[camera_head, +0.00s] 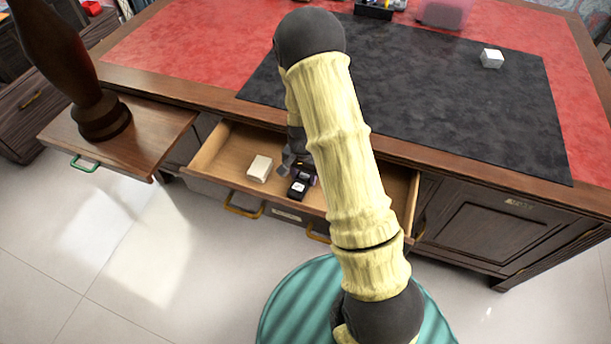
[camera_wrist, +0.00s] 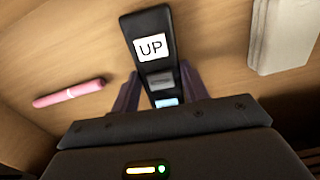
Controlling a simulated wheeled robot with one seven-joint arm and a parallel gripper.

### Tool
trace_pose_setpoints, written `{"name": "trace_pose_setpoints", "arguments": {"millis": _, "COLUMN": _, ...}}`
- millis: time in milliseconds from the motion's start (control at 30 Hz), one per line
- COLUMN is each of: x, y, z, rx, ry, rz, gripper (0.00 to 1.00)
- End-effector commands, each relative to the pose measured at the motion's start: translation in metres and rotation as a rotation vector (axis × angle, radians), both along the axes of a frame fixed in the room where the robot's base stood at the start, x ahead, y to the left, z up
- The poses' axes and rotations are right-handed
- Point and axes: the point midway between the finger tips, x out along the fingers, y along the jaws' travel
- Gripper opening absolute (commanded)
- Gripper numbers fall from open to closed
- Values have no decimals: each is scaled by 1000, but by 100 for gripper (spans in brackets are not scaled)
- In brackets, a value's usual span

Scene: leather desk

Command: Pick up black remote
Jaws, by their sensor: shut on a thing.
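The black remote (camera_wrist: 152,20) has a white label reading "UP", a grey button and a pale blue patch. In the wrist view it extends up from between the fingers of my gripper (camera_wrist: 158,90). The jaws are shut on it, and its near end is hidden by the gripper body. In the head view the remote (camera_head: 298,188) is in the open drawer (camera_head: 223,155), with my gripper (camera_head: 303,172) at it, partly hidden by my arm. I cannot tell whether the remote touches the drawer floor.
A cream block (camera_head: 260,168) lies left of the remote in the head view. A pink pen-like object (camera_wrist: 68,93) lies in the drawer in the wrist view. The desktop holds a black mat (camera_head: 440,110) and a white cube (camera_head: 492,58). A teal round seat (camera_head: 290,305) stands in front.

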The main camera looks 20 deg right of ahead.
Motion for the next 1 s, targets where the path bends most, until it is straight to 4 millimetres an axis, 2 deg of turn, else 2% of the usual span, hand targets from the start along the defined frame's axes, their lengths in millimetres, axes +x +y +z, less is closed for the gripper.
{"name": "trace_pose_setpoints", "arguments": {"millis": 267, "x": 1, "y": 0, "z": 6, "rx": -1, "ry": -2, "rz": 0, "gripper": 19}}
{"name": "trace_pose_setpoints", "arguments": {"millis": 533, "x": 1, "y": 0, "z": 38, "rx": 0, "ry": -4, "rz": 1, "gripper": 19}}
{"name": "trace_pose_setpoints", "arguments": {"millis": 767, "x": -25, "y": -36, "z": 35, "rx": 0, "ry": 0, "rz": -7, "gripper": 19}}
{"name": "trace_pose_setpoints", "arguments": {"millis": 1000, "x": -60, "y": -84, "z": 35, "rx": 0, "ry": 0, "rz": -8, "gripper": 19}}
